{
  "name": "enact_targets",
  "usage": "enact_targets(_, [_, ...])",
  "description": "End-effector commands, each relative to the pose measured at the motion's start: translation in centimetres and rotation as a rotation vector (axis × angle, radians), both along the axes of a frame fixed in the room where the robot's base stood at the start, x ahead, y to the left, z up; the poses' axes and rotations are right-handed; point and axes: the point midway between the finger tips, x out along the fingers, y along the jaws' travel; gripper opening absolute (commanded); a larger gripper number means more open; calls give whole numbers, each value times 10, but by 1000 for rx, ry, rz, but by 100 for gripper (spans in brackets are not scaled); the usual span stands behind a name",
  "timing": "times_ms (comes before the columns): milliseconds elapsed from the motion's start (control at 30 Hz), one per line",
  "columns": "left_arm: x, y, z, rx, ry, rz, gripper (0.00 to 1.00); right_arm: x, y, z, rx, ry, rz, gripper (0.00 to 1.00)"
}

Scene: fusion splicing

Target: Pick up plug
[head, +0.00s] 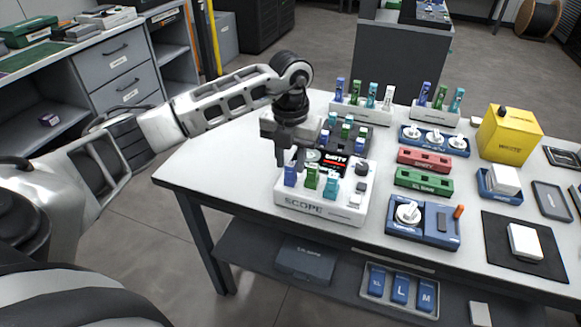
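Several small coloured plugs stand upright in white holders, and I cannot tell which one the task means. In the front of the white SCOPE box (308,206) stand a blue plug (290,176), a green plug (312,177) and a teal plug (330,187). My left gripper (289,160) points down just above and behind the blue plug, at the box's left end. Its two fingers look apart with nothing between them. Whether a finger touches the blue plug cannot be made out. My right gripper is not in view.
More plugs stand in a back holder (360,115) and another to its right (435,116). A dark block with plugs sits behind the SCOPE box. To the right are a red block (425,157), a green block (423,180), blue devices and a yellow box (508,135). The table's left end is clear.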

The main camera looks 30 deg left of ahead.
Motion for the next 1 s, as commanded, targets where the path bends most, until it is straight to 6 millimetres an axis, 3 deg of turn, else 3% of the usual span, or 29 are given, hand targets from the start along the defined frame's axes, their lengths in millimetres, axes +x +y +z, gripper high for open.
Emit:
enact_targets(100, [0,0,-10,1,0,-1,31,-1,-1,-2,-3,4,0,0])
enact_targets(333, [0,0,-12,0,-1,-1,31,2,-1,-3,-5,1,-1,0])
enact_targets(433, [0,0,-11,0,-1,-1,6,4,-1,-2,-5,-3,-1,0])
enact_targets(467, [0,0,-11,0,-1,-1,3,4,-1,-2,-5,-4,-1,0])
enact_targets(833, [0,0,-9,0,-2,0,3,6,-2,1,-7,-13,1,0])
enact_targets(1000, [1,0,5,0,-4,0,3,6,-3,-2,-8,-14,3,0])
